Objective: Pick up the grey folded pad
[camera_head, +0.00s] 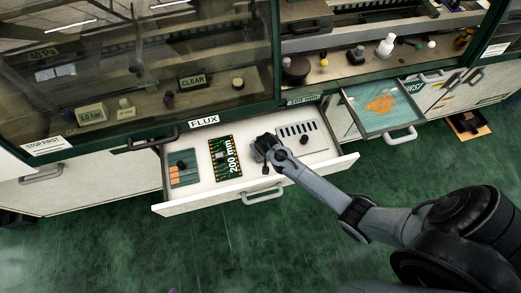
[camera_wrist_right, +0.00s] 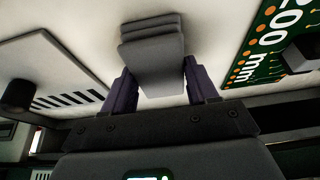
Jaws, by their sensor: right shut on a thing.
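The grey folded pad (camera_wrist_right: 152,62) shows in the right wrist view as a stack of grey layers. It sits between the two dark fingers of my right gripper (camera_wrist_right: 162,92), which is shut on it. Whether the pad touches the drawer floor I cannot tell. In the head view my right gripper (camera_head: 266,150) is over the open white drawer (camera_head: 213,200), under the FLUX label, and hides most of the pad. My left gripper is not in view.
In the drawer, a green "200 mm" board (camera_head: 226,160) lies left of my gripper and a slotted plate (camera_head: 315,143) right. A teal board (camera_head: 184,168) with orange blocks lies further left. Another open drawer (camera_head: 405,122) stands at right. The cabinet face rises behind.

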